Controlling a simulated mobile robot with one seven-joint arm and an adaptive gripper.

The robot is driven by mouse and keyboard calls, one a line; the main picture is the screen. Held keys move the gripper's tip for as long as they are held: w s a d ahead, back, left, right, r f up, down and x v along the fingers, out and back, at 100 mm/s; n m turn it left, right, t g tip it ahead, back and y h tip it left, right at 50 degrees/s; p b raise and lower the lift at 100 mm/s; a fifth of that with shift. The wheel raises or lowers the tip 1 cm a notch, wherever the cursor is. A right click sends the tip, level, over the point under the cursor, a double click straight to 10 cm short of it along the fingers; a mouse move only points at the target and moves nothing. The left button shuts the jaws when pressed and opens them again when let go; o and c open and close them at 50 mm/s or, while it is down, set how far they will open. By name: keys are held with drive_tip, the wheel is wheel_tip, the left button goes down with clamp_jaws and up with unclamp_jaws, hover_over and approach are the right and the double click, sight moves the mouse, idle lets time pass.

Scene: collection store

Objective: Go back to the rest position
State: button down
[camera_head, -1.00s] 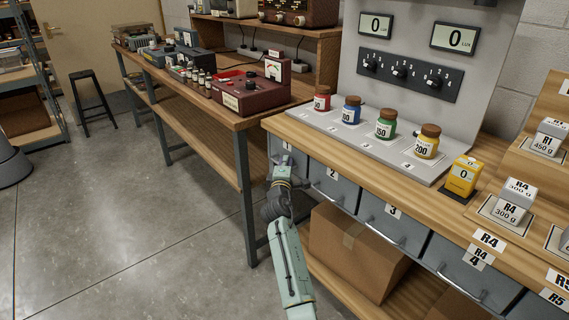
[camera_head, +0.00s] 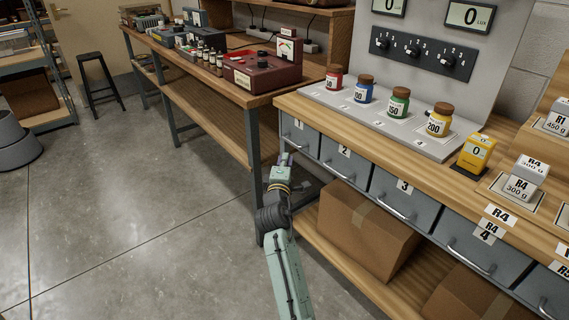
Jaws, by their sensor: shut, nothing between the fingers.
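My arm reaches up from the bottom centre of the head view. My gripper (camera_head: 286,160) at its end is small in the picture, shut and empty. It shows just in front of the drawer labelled 1 (camera_head: 299,134), at the left end of the workbench. I cannot tell the exact gap between them. The drawers labelled 2 (camera_head: 344,158) and 3 (camera_head: 402,194) are to the right, and they look shut.
Cardboard boxes (camera_head: 362,228) sit on the lower shelf. A second bench (camera_head: 205,89) stands behind left.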

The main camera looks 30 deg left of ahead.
drive_tip(key=shift+s+d+r, duration=0.1)
drive_tip(key=shift+s, duration=0.25)
